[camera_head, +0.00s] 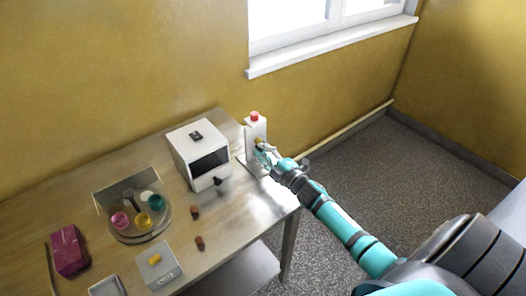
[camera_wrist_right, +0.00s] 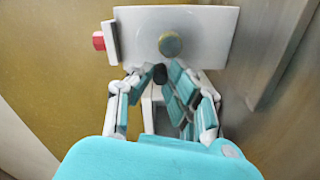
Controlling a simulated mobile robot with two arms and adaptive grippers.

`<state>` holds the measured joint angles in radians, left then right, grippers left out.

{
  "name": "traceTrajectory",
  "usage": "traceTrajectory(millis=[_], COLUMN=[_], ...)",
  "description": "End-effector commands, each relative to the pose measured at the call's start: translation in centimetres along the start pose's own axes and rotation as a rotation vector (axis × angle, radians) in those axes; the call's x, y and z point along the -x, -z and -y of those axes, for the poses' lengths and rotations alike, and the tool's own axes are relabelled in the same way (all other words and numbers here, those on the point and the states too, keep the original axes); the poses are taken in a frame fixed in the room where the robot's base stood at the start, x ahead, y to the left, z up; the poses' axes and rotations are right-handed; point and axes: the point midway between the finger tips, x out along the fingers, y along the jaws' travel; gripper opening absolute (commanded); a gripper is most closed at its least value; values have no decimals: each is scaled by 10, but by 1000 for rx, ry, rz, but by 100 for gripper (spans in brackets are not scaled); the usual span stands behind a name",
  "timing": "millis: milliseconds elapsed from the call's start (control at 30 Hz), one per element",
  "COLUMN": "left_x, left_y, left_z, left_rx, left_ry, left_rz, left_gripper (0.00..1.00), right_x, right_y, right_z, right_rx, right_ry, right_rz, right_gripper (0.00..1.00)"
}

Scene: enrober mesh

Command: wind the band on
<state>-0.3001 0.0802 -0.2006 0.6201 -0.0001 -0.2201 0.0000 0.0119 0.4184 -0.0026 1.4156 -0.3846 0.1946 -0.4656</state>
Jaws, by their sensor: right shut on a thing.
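A white upright unit (camera_head: 250,130) with a red button (camera_head: 255,116) on top stands at the right end of the steel table. In the right wrist view its white face (camera_wrist_right: 215,35) carries a round brass-coloured hub (camera_wrist_right: 170,44), and the red button (camera_wrist_right: 98,40) is at the left. My right gripper (camera_head: 262,151) is at the front of this unit. In the wrist view my right gripper (camera_wrist_right: 160,82) is shut on a small black knob (camera_wrist_right: 160,73) just below the hub. The fingers partly hide the knob. No band can be made out. My left gripper is out of view.
Beside the unit is a white box machine (camera_head: 190,143) with a dark window. The table (camera_head: 235,215) also holds a round tray (camera_head: 128,236) with coloured cups, two brown pieces (camera_head: 199,243), a grey box (camera_head: 158,272) and a magenta box (camera_head: 68,250). Floor is clear to the right.

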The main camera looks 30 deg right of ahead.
Motion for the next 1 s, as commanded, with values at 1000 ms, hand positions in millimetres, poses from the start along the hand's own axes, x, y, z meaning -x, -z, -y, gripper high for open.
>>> traceTrajectory(millis=[1000], left_x=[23], left_y=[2], left_z=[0], left_rx=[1], left_ry=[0], left_rz=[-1], left_gripper=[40], right_x=[0], right_y=[-10], right_z=[-15], right_rx=[-674], right_ry=[1], right_rz=[5], right_gripper=[0])
